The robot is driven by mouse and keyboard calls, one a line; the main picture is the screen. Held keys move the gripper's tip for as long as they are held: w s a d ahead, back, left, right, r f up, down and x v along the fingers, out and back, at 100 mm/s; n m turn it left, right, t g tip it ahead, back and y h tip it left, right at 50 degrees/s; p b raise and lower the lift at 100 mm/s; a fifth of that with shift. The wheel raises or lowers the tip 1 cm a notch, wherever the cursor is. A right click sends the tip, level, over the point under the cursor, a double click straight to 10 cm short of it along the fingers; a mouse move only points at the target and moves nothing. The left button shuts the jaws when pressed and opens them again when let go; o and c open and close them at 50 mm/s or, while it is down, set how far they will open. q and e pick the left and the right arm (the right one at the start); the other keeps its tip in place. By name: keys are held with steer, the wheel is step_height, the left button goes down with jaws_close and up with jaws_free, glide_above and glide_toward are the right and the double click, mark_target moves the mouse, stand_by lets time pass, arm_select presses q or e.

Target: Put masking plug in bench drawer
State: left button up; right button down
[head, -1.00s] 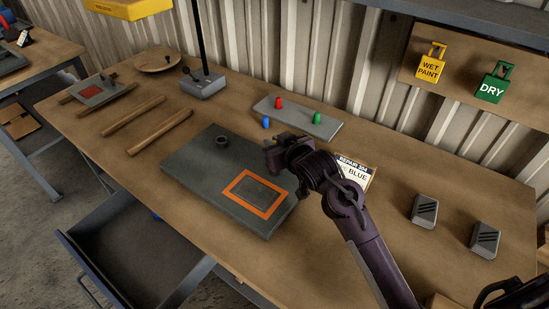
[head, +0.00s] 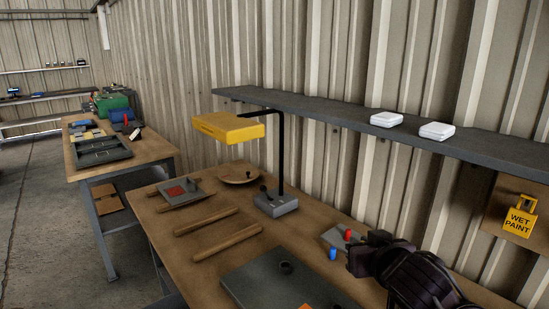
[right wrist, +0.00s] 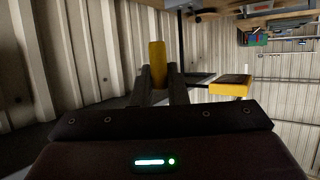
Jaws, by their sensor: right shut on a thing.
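A yellow cylindrical plug (right wrist: 157,62) stands between the fingers of my right gripper (right wrist: 160,92) in the right wrist view, and the gripper is shut on it. The held plug cannot be made out in the head view. The bench drawer is out of clear view now. My left gripper is not in view.
The yellow lamp (head: 228,127) stands on the bench (head: 165,225) behind two wooden rods (head: 225,237). A grey enclosure panel (head: 250,285) lies in front. A wall shelf (head: 330,115) with white boxes overhangs the back. A second bench (head: 150,152) stands farther left.

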steer(key=s, duration=0.1)
steer(key=s+h, duration=0.1)
steer(key=s, duration=0.1)
steer(key=shift+d+r+m, duration=0.1)
steer(key=shift+r+m, duration=0.3)
steer(key=shift+w, duration=0.15)
steer(key=w+a+f+n+y, duration=0.1)
steer(key=w+f+n+y, duration=0.1)
steer(key=w, duration=0.5)
steer(key=shift+a+f+y, duration=0.3)
steer(key=shift+a+f, duration=0.1)
steer(key=shift+f, duration=0.15)
